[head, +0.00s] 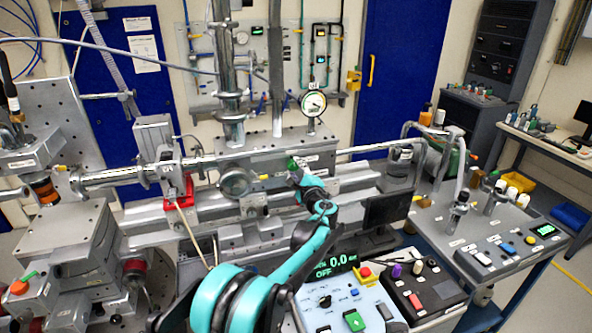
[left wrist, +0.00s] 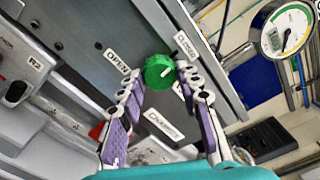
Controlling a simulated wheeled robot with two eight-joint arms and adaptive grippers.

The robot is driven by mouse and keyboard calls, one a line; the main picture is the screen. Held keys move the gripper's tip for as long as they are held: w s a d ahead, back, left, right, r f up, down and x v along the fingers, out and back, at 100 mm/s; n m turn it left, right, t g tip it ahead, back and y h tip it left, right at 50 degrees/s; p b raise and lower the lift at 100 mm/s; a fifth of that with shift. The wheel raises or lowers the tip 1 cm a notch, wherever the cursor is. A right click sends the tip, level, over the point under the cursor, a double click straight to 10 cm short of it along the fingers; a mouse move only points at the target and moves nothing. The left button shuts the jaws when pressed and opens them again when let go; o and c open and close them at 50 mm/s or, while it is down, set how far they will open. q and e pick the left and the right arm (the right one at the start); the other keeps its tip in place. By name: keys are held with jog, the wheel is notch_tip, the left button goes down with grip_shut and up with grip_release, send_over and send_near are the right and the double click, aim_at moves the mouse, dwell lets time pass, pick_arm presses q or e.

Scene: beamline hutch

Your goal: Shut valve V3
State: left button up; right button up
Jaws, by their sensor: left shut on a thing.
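A round green knob (left wrist: 159,72) with a white mark sits on a grey panel, between an OPEN label (left wrist: 118,61) and a CLOSED label (left wrist: 186,46). The direction of the mark is hard to read. A white label (left wrist: 164,127) below the knob is too blurred to read surely, and I cannot make out V3 on it. My left gripper (left wrist: 162,75) has its purple-and-white fingers shut on the knob, one on each side. In the head view the green knob (head: 292,164) shows small at the tip of my teal left arm. My right gripper is in neither view.
A long metal beam pipe (head: 250,157) runs across the bench near the arm. A control box (head: 350,305) with buttons and a red emergency stop stands in front, beside a dark monitor (head: 387,209).

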pick_arm(q)
jog(key=shift+m, duration=0.6)
jog(key=o, duration=1.1)
jog(key=shift+o, duration=0.2)
jog(key=v, duration=1.2)
